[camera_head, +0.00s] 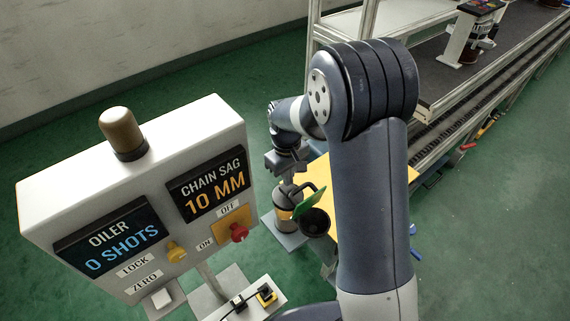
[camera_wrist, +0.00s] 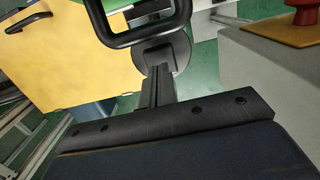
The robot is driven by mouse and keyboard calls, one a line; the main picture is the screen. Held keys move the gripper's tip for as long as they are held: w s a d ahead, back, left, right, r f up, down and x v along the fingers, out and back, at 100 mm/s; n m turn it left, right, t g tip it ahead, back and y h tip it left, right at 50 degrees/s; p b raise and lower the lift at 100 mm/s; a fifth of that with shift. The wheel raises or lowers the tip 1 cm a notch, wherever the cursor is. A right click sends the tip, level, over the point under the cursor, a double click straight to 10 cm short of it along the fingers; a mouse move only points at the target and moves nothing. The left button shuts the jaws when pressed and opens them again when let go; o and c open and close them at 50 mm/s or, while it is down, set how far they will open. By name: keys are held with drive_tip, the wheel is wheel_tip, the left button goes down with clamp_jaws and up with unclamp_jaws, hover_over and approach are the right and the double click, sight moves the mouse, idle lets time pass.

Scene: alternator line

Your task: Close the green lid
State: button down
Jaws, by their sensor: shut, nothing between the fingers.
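The green lid (camera_head: 309,203) stands tilted up beside a round dark opening (camera_head: 315,222) at the edge of the yellow table. My gripper (camera_head: 287,173) is above the container, apart from the lid as far as I can tell. In the wrist view my gripper (camera_wrist: 158,82) is shut and empty, with a black handle loop (camera_wrist: 138,40) and a dark round top beyond its tips. A strip of green at the top edge there may be the lid. My arm hides part of the table.
A control box (camera_head: 130,200) with displays, knobs and a brown dome fills the left foreground. A conveyor line (camera_head: 440,75) runs at the upper right. The green floor at right is mostly open.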

drive_tip(key=shift+s+d+r, duration=0.4)
drive_tip(key=shift+s, duration=0.2)
drive_tip(key=shift+s+d+r, duration=0.35)
drive_tip(key=shift+s, duration=0.2)
drive_tip(key=shift+s+d+r+t+y+b, duration=0.15)
drive_tip(key=shift+s+t+y+b, duration=0.15)
drive_tip(key=shift+t+b, duration=0.2)
